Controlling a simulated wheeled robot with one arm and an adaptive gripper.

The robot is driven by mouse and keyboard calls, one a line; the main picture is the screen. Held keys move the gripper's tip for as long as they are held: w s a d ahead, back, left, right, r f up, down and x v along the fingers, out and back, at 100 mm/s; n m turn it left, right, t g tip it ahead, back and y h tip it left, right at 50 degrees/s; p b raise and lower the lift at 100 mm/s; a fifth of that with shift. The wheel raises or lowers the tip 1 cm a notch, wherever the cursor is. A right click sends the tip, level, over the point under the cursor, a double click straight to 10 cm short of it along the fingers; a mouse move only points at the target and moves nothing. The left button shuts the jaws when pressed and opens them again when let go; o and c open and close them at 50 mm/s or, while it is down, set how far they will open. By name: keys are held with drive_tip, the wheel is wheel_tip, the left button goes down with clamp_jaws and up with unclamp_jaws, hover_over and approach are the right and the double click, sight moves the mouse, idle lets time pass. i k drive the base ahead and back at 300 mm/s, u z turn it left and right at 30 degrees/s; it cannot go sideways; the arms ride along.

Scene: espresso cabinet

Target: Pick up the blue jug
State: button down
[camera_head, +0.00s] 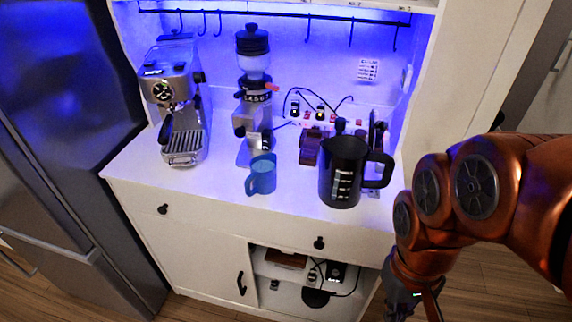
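The blue jug (262,177) stands upright on the white counter, near its front edge and in front of the coffee grinder. Its handle points to the lower left. My gripper (411,312) is at the bottom right, low and in front of the cabinet, apart from the jug. The gripper is cut off by the lower picture edge, so its fingertips do not show clearly. My copper-coloured arm reaches in from the right.
A black kettle-like pitcher (341,172) stands right of the jug, its handle facing right. The grinder (254,90) is behind the jug and an espresso machine (174,105) is at left. The counter (222,190) is clear left of the jug. Hooks hang above.

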sight(263, 176)
drive_tip(key=u, duration=2.9)
drive_tip(key=k, duration=0.6)
drive_tip(key=z, duration=0.35)
